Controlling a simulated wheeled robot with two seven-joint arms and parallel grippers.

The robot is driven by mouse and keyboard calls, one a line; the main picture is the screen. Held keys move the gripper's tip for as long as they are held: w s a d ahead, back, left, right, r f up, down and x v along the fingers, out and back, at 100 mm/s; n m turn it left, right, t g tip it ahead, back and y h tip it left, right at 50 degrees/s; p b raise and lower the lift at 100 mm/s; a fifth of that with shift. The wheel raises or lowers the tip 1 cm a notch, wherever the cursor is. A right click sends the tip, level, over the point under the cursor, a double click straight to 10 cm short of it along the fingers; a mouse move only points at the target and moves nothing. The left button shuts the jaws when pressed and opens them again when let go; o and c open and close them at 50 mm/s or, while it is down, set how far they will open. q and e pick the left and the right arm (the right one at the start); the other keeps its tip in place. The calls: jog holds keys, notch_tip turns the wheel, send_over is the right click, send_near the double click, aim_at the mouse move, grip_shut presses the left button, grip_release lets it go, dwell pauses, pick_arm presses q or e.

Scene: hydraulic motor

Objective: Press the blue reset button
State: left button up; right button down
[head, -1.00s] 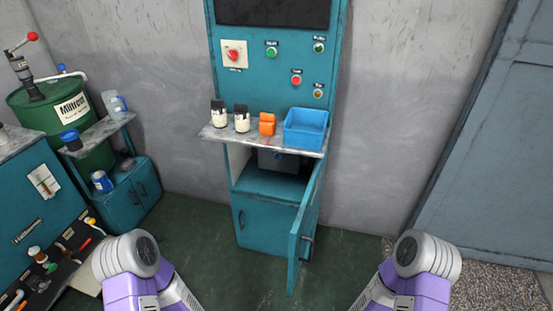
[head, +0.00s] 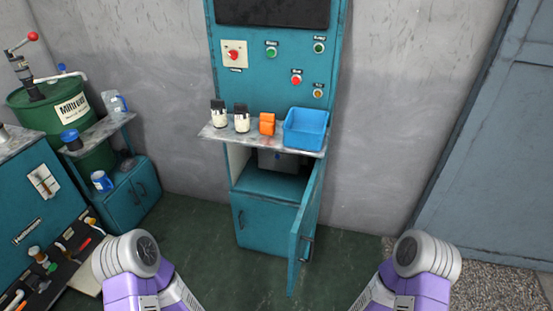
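A teal control cabinet (head: 228,98) stands against the wall. Its panel carries a red knob on a pale plate (head: 234,54), a green button (head: 271,51), another green button (head: 319,48), a red button (head: 296,80) and an amber button (head: 318,93). Inside the open lower compartment, under the shelf, is a grey box (head: 268,160); a small bluish spot shows on its front, too small to identify as the blue reset button. The cabinet door (head: 306,232) stands open. My two arms show at the bottom left and bottom right; neither gripper is in view.
The shelf (head: 215,133) holds two black-and-white bottles (head: 241,122), an orange item (head: 267,124) and a blue bin (head: 305,130). The open door juts forward on the right. A green drum (head: 45,115) and teal cabinets stand left. Floor before the cabinet is clear.

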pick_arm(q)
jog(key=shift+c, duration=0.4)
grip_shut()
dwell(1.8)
